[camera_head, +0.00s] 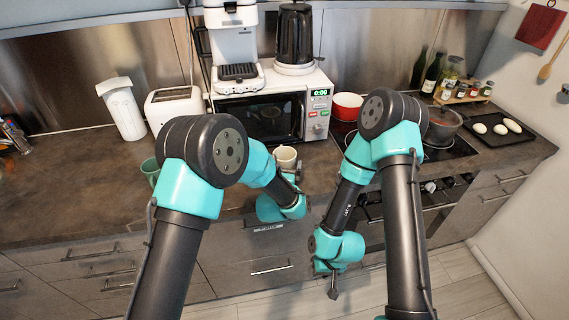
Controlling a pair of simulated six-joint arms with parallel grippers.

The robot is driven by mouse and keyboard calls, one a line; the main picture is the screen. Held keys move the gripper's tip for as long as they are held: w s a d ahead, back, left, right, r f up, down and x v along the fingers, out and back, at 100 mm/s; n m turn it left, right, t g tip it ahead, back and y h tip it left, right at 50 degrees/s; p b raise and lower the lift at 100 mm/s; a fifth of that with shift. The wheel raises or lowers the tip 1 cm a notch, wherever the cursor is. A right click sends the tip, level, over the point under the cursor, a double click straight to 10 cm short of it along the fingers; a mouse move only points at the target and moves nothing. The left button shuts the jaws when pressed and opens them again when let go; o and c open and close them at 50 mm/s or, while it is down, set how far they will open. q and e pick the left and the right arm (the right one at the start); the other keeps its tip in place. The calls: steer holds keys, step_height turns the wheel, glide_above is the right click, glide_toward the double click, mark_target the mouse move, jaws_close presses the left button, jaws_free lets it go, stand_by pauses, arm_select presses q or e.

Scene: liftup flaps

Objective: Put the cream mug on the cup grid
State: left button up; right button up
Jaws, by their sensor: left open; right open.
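The cream mug (285,157) stands on the counter in front of the microwave, its lower part partly hidden by my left arm. The cup grid (239,72) is the dark slotted tray at the foot of the white coffee machine (233,40), on top of the microwave, and it looks empty. My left gripper (297,173) is open at the lower right of the cream mug, close to it; whether it touches the mug I cannot tell. My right gripper (333,288) is open and empty, low in front of the cabinets.
The microwave (270,115) carries the coffee machine and a black kettle (294,35). A green mug (150,170), white toaster (174,106) and white canister (121,109) stand left. A red pot (347,106) and hob are right of the microwave. The counter's left part has free room.

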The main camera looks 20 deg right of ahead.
mark_target(284, 155)
arm_select(q)
steer(key=shift+w+d, duration=0.2)
steer(key=shift+w, duration=0.15)
steer(key=c, duration=1)
steer(key=shift+c, duration=0.2)
steer(key=shift+r, duration=0.15)
steer(key=shift+r, duration=0.6)
step_height(284, 155, up, 2)
steer(key=shift+r, duration=0.1)
steer(key=s+d+r+v, duration=0.1)
steer(key=d+v, duration=0.1)
steer(key=v, duration=1.3)
steer(key=shift+s, duration=0.45)
